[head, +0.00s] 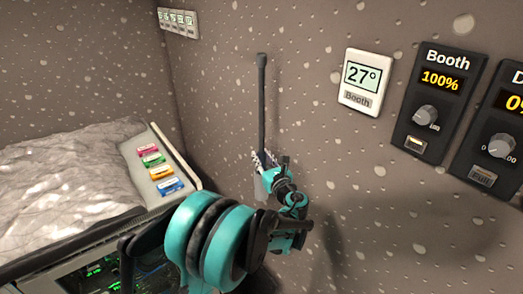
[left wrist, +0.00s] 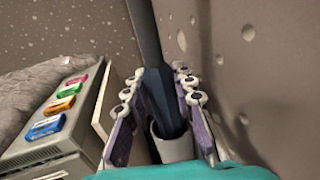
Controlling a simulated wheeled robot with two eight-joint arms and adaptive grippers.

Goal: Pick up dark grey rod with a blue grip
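The dark grey rod (head: 262,100) stands upright close to the wall, with a small dark knob at its top. Its dark blue grip (left wrist: 163,97) shows in the left wrist view, with its lower end inside a pale round holder (left wrist: 173,149). My left gripper (head: 265,160) is at the grip, low on the rod. In the left wrist view, the two padded fingers of the left gripper (left wrist: 160,85) stand on either side of the grip, apart, with narrow gaps showing. In the head view my arm hides part of the holder. My right gripper is not in view.
The speckled wall runs close behind the rod. It carries a 27° panel (head: 364,81) and black dial panels (head: 438,100) at right. At left a grey cabinet (head: 155,165) bears several coloured labels, beside a crumpled grey cover (head: 65,185).

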